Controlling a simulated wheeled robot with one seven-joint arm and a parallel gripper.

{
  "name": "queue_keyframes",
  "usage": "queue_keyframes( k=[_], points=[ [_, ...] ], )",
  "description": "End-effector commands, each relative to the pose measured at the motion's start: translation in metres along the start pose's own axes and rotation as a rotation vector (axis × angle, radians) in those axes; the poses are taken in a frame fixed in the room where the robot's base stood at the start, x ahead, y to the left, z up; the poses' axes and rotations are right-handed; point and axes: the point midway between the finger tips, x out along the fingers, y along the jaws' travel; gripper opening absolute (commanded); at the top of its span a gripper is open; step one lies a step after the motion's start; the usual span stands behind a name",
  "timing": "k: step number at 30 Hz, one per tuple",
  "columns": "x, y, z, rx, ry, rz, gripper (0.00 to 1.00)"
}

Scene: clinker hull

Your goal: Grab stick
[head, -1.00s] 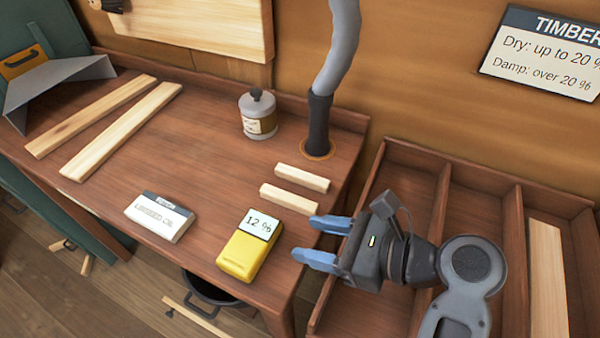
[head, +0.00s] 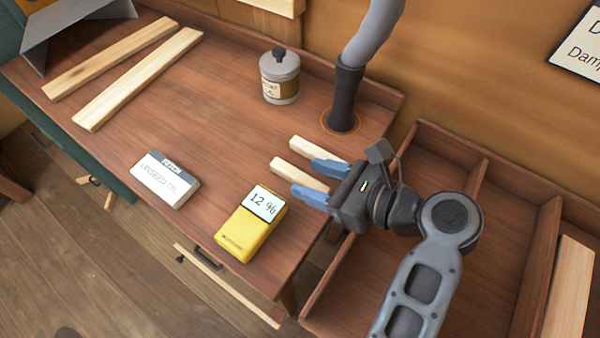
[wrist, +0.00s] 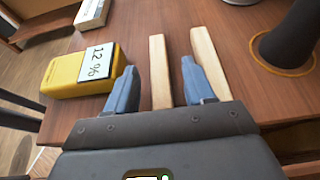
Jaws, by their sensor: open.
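Two short pale wooden sticks lie side by side on the brown bench near its right end. The nearer stick (head: 291,171) and the farther stick (head: 312,149) also show in the wrist view, as the left stick (wrist: 159,65) and the right stick (wrist: 209,58). My gripper (head: 304,177) is open and empty at their right ends. In the wrist view, my gripper (wrist: 159,67) has the nearer stick in line between its fingers, and its right finger overlaps the farther stick. I cannot tell the height of the fingers above the bench.
A yellow meter (head: 243,238) reading 12 % lies left of the gripper. A white labelled block (head: 166,180), a lidded jar (head: 280,80), a grey hose (head: 345,100) and two long wooden strips (head: 137,80) are on the bench. A divided tray (head: 425,150) stands right.

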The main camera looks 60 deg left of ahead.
Motion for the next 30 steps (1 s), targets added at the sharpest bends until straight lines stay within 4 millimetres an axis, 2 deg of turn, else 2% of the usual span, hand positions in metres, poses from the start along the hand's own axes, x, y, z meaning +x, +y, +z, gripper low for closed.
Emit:
queue_keyframes(
  k=[3,6,15,30],
  points=[
    [0.017,0.002,0.000,0.000,0.000,0.001,0.53],
    [0.026,0.001,0.000,-0.001,0.000,0.001,0.53],
    [0.029,0.001,0.000,-0.001,0.000,-0.002,0.52],
    [0.028,0.001,0.000,-0.001,0.000,-0.001,0.04]
  ],
)
